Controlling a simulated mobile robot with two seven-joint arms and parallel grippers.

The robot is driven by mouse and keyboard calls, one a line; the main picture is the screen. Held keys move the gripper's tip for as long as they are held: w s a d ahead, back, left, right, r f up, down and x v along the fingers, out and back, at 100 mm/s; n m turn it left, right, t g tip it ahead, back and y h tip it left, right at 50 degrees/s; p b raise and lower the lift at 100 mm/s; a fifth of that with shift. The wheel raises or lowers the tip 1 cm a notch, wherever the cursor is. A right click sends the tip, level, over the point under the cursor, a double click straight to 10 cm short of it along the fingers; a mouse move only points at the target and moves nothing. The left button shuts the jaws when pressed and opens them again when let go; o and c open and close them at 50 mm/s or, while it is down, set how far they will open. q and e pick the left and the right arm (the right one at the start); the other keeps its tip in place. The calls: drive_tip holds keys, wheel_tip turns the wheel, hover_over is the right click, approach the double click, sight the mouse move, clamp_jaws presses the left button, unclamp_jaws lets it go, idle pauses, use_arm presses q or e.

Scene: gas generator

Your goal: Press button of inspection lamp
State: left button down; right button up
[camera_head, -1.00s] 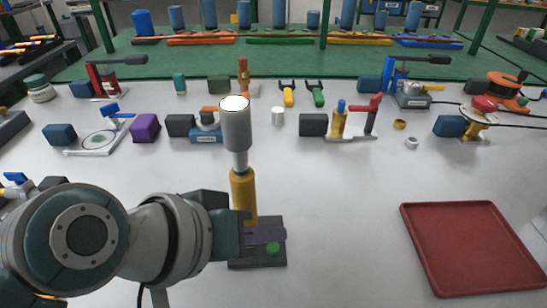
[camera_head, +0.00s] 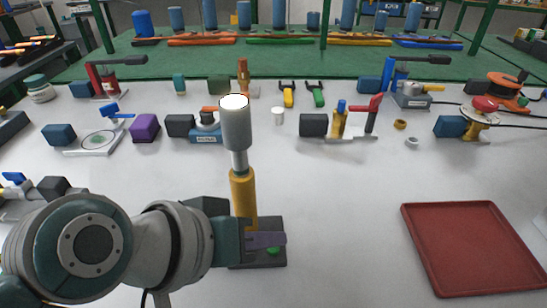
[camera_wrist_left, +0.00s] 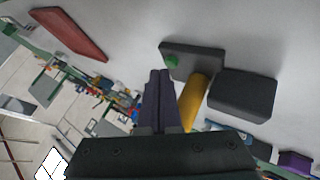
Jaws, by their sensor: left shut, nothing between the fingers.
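The inspection lamp (camera_head: 243,190) stands upright, with a yellow post, a grey cylindrical head with a white top, and a dark base (camera_head: 270,225). The green button (camera_head: 272,251) is on the base, partly hidden by the purple fingers of my left gripper (camera_head: 280,239). In the left wrist view, the shut, empty fingers (camera_wrist_left: 158,73) lie next to the green button (camera_wrist_left: 172,61), with the yellow post (camera_wrist_left: 193,100) to their right. Whether the fingertips touch the button cannot be told. My right gripper is not in view.
A red tray (camera_head: 472,248) lies on the right of the white table. A row of fixtures and tools stands behind the lamp, including a purple block (camera_head: 145,128) and a small white cylinder (camera_head: 278,116). The table between lamp and tray is clear.

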use_arm(q)
drive_tip(key=shift+f, duration=0.4)
drive_tip(key=shift+r, duration=0.1)
idle(0.3)
drive_tip(key=shift+r+p, duration=0.8)
drive_tip(key=shift+p, duration=0.1)
wheel_tip(320, 180, up, 6)
drive_tip(key=p, duration=0.6)
